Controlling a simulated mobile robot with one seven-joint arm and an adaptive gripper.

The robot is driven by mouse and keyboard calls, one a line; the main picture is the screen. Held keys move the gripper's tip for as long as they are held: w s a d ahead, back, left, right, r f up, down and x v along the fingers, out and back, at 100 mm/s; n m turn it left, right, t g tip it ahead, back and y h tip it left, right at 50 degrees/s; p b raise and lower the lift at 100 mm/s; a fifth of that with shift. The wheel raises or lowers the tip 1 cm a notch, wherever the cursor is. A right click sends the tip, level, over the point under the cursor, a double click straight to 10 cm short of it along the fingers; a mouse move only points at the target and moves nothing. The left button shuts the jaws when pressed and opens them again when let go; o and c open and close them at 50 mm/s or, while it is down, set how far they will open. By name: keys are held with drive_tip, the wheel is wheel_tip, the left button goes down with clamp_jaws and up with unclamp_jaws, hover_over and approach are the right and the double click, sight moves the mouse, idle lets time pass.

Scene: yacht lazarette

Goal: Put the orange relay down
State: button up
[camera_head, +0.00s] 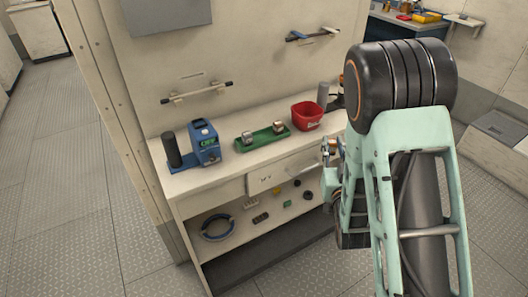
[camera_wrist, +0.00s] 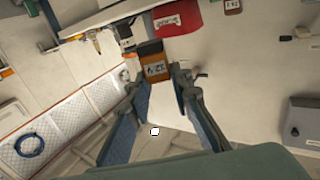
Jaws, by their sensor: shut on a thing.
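The orange relay (camera_wrist: 153,66) is a small block with a dark label, seen at the top middle of the wrist view. It sits between the fingertips of my gripper (camera_wrist: 156,78), which is shut on it. In the head view my arm reaches down at the right of the shelf unit, and its forearm hides most of the gripper. I cannot make out the relay clearly there.
The bench top (camera_head: 225,174) bears a blue device (camera_head: 205,146) beside a dark cylinder, a green tray (camera_head: 249,144) with two metal pieces, and a red bin (camera_head: 307,117). A lower shelf holds a blue ring (camera_head: 206,232) and several small parts. Wall rails (camera_head: 197,93) stick out above.

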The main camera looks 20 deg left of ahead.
drive_tip(key=s+a+r+n+g+y+b, duration=0.35)
drive_tip(key=s+a+r+b, duration=0.2)
drive_tip(key=a, duration=0.45)
drive_tip(key=s+a+r+n+g+y+b, duration=0.25)
drive_tip(key=s+a+r+y+b, duration=0.2)
drive_tip(key=a+b, duration=0.35)
drive_tip(key=b, duration=0.2)
hover_over(266, 130)
drive_tip(key=s+d, duration=0.2)
drive_tip(key=s, duration=0.4)
drive_tip(key=shift+y, duration=0.3)
drive_tip(key=f, duration=0.9)
drive_tip(key=shift+w+a+f, duration=0.1)
drive_tip(key=shift+a, duration=0.1)
drive_tip(key=shift+w+f, duration=0.25)
drive_tip(key=shift+f, duration=0.05)
drive_tip(key=f+b, duration=0.1)
drive_tip(key=f, duration=0.1)
drive_tip(key=f+b, duration=0.1)
drive_tip(key=shift+w+f+b, duration=0.25)
drive_tip(key=shift+f+b, duration=0.1)
drive_tip(key=shift+r+t, duration=0.1)
drive_tip(key=shift+t, duration=0.2)
